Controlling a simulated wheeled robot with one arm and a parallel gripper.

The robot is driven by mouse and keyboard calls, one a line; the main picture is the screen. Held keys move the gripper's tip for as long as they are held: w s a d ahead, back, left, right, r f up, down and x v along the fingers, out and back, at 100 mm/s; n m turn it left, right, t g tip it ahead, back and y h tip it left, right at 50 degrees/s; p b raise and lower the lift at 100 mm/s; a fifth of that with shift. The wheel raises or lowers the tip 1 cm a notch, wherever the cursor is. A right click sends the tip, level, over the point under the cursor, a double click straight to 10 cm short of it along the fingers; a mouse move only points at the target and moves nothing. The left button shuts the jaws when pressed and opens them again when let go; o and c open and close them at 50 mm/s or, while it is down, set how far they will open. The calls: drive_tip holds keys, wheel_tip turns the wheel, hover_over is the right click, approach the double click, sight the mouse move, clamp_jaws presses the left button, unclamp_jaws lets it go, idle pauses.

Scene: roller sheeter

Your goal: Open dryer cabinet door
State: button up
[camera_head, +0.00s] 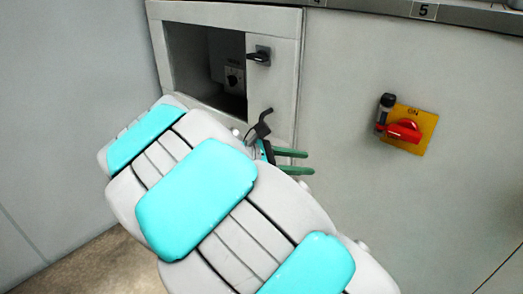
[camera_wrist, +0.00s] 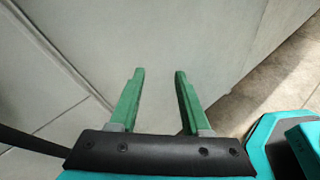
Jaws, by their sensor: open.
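The grey cabinet front (camera_head: 285,85) is at the upper left of the head view, with a dark square opening in it. A black latch handle (camera_head: 259,55) sits on the light panel just right of the opening. I cannot tell whether this panel is the door or how far it stands open. My gripper (camera_head: 310,162) is below and right of the handle, clear of it. Its green fingers point right in the head view. In the wrist view my gripper (camera_wrist: 159,72) is open and empty, facing a plain pale surface. The handle does not show there.
Inside the opening is a grey box with a black knob (camera_head: 233,79). A red rotary switch (camera_head: 403,131) on a yellow plate marked ON sticks out from the wall at right. A bare floor (camera_wrist: 285,80) shows at the wrist view's right. My arm covers the lower middle of the head view.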

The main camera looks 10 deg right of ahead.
drive_tip(key=w+a+f+n+t+h+b, duration=0.2)
drive_tip(key=w+a+n+t, duration=0.4)
drive_tip(key=w+a+n, duration=0.5)
drive_tip(key=d+m, duration=0.1)
drive_tip(key=w+d+m+b, duration=0.1)
drive_tip(key=d, duration=0.1)
drive_tip(key=w+d+m, duration=0.1)
drive_tip(key=shift+w+d+r+b, duration=0.1)
drive_tip(key=shift+d+r+b, duration=0.15)
drive_tip(key=shift+d+b, duration=0.15)
drive_tip(key=shift+a, duration=0.1)
clamp_jaws()
idle(0.7)
